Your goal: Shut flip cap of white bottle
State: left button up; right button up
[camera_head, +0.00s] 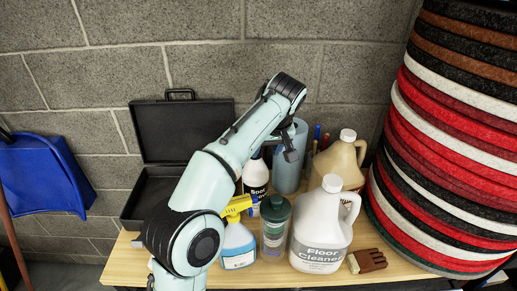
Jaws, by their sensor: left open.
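A white bottle (256,178) with a black label stands on the wooden table, between the spray bottle and the blue cylinder. Its top is mostly hidden behind my left arm, so I cannot tell how its flip cap stands. A larger white jug (321,232) labelled Floor Cleaner stands at the front with a round pale cap. My left gripper (290,153) points down in front of the blue cylinder, to the right of the white bottle and above the green-capped bottle. It is open, with nothing visible in it. My right gripper is out of view.
A yellow-headed spray bottle (238,243) and a green-capped clear bottle (274,228) stand in front. Behind are a blue cylinder (287,178) and a beige jug (340,160). A brush (367,261), an open black case (187,128) and stacked pads (450,150) flank them.

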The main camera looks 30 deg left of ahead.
pick_arm(q)
jog(key=shift+w+f, duration=0.1)
jog(key=shift+f, duration=0.05)
grip_shut()
grip_release()
